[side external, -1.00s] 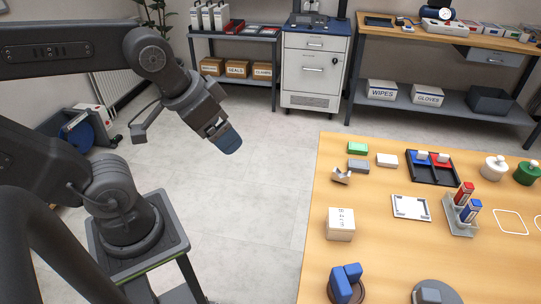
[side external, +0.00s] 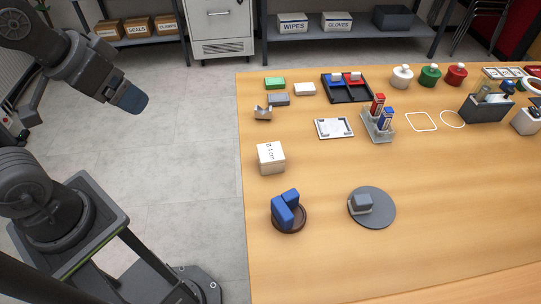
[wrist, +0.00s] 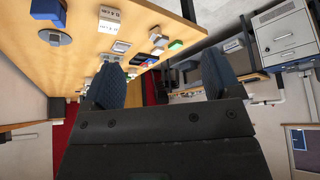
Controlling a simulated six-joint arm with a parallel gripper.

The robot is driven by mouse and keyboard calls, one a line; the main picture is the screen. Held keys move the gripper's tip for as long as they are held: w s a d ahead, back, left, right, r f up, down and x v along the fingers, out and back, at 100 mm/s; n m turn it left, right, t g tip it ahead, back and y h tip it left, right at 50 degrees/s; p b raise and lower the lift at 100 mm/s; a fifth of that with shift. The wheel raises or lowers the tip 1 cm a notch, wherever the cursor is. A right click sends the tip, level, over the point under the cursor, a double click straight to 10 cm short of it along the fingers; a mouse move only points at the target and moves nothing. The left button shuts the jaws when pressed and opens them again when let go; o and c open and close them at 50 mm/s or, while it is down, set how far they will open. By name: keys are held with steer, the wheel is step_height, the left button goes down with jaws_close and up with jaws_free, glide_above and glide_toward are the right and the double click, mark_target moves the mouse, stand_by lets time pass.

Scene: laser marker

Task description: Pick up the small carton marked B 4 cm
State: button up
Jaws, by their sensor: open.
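The small white carton (side external: 270,158) has dark lettering on its top and stands near the left edge of the wooden table. Its lettering is too small to read fully. In the wrist view a white carton with dark print (wrist: 108,19) shows near the top, apart from my fingers. My gripper (side external: 131,97) is up over the floor, left of the table and well away from the carton. In the wrist view its two blue fingers (wrist: 160,82) are spread wide with nothing between them.
Blue blocks on a brown round base (side external: 289,216) stand in front of the carton. A grey disc with a block (side external: 372,208) is to the right. Behind are a small grey bracket (side external: 263,113), a white framed plate (side external: 333,128) and a rack (side external: 378,126). The table's front right is clear.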

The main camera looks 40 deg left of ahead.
steer(key=shift+o, duration=0.4)
steer(key=m+g+y, duration=0.3)
steer(key=m, duration=2.3)
glide_above(271, 152)
steer(key=s+d, duration=0.3)
steer(key=d, duration=0.1)
step_height(271, 152, down, 11)
steer(key=shift+y, duration=0.3)
steer(key=x, duration=0.7)
steer(key=shift+w+a+f, duration=0.15)
steer(key=shift+w+a, duration=0.05)
steer(key=shift+w, duration=0.2)
steer(key=shift+x, duration=2.95)
steer(key=shift+s+a, duration=0.1)
steer(key=shift+a, duration=0.05)
